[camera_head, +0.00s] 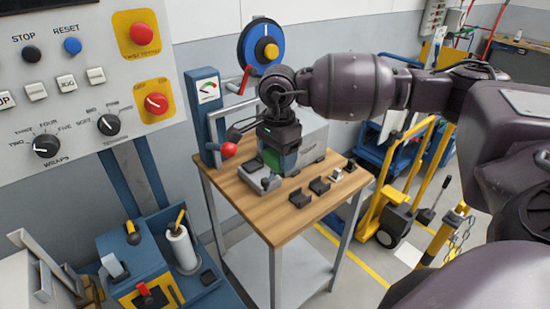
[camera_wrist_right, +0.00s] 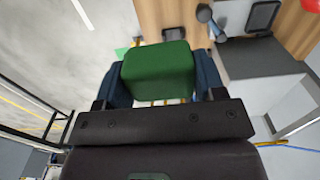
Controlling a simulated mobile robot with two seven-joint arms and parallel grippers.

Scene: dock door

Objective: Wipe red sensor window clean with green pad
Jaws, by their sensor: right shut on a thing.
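My right gripper (camera_head: 279,146) comes in from the right, pointing down above the wooden bench (camera_head: 262,218). It is shut on the green pad (camera_head: 271,158), a block that also shows between the two fingers in the right wrist view (camera_wrist_right: 158,70). The pad is in front of a grey box on the bench; I cannot tell whether it touches anything. I cannot make out a red sensor window in either view; my gripper and the pad may hide it. My left gripper is not in view.
Several small dark parts (camera_head: 319,186) lie on the bench's right side. A lever with a red knob (camera_head: 228,150) stands at its left edge. A grey control panel (camera_head: 85,80) fills the upper left. A yellow hand truck (camera_head: 390,195) stands right of the bench.

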